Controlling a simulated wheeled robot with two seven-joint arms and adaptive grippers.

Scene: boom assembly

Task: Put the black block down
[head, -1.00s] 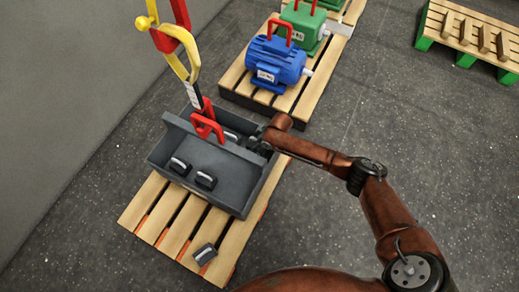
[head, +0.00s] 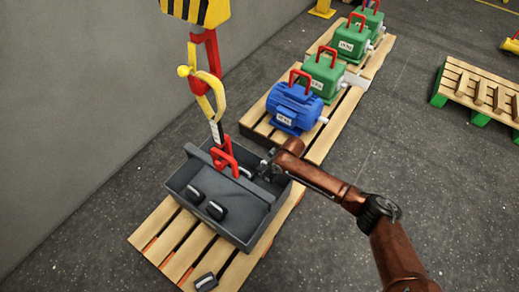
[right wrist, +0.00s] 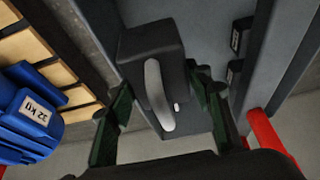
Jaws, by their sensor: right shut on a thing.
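The black block (right wrist: 150,55), with a pale curved mark on its face, is between the fingers of my right gripper (right wrist: 160,98) in the right wrist view. My right gripper (head: 267,168) is shut on it, over the right side of the grey tote (head: 245,228). In the head view a dark block (head: 246,173) shows beside the gripper, partly hidden. Whether the held block touches the tote floor cannot be told. Two other black blocks (head: 195,194) and (head: 216,210) lie in the tote's near compartment. My left gripper is not in view.
A red shackle (head: 223,157) hangs from a yellow hook (head: 211,95) at the tote's central bar. Another black block (head: 206,282) lies on the wooden pallet (head: 178,262). A blue motor (head: 291,107) and green motors stand behind.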

